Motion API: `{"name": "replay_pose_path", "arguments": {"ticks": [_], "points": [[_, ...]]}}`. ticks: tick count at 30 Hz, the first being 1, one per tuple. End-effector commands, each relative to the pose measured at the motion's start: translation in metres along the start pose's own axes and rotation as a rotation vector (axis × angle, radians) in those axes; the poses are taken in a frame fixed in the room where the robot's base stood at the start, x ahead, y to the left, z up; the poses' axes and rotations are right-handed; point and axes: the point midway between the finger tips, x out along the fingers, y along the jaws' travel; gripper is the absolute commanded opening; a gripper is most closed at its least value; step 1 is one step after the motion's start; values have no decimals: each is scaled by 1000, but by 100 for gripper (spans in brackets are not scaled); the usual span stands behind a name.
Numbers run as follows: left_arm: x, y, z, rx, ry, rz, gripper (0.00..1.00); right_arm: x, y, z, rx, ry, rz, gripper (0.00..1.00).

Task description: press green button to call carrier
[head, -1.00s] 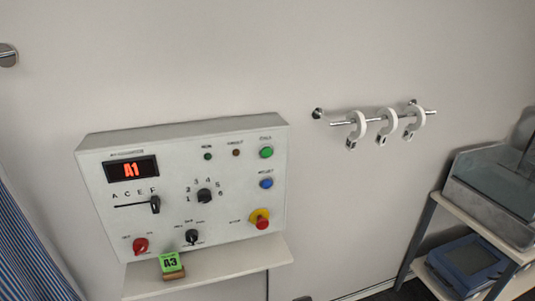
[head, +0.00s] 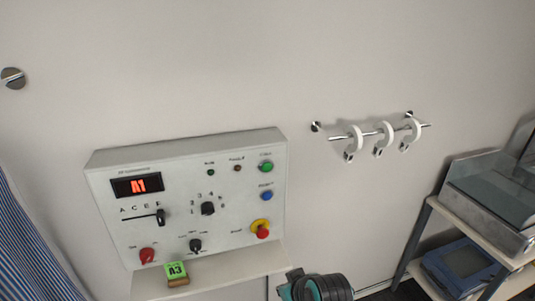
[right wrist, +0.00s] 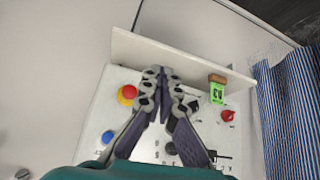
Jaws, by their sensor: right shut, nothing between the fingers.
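The green button (head: 266,167) is at the upper right of the grey control panel (head: 190,143) on the wall in the head view. A blue button (head: 266,196) sits below it. The panel display (head: 137,186) reads A1 in red. In the right wrist view the panel appears upside down, with the blue button (right wrist: 108,136) at lower left; I do not see the green button there. My right gripper (right wrist: 160,72) is shut and empty, in front of the panel near its shelf side. In the head view only part of my right arm shows at the bottom. My left gripper is not in view.
A yellow-red emergency knob (head: 261,229) is at the panel's lower right. A shelf (head: 215,273) under the panel holds a green A3 card (head: 175,269). A rail with white hooks (head: 384,134) is on the wall. A rack stands right; striped blue cloth (head: 35,245) hangs left.

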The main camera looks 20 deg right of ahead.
Motion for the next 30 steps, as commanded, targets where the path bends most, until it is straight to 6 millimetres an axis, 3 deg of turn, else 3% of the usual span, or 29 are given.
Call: {"name": "replay_pose_path", "arguments": {"ticks": [1,3,15,21,30], "points": [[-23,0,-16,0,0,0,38,-17,5,-26,-23,7,-9,0],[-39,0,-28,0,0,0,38,-25,10,-50,-64,20,-25,0],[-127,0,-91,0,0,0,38,-58,48,-175,-296,124,-88,0],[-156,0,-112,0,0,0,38,-64,67,-214,-386,176,-96,0],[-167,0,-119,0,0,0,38,-63,76,-229,-434,204,-96,0]]}}
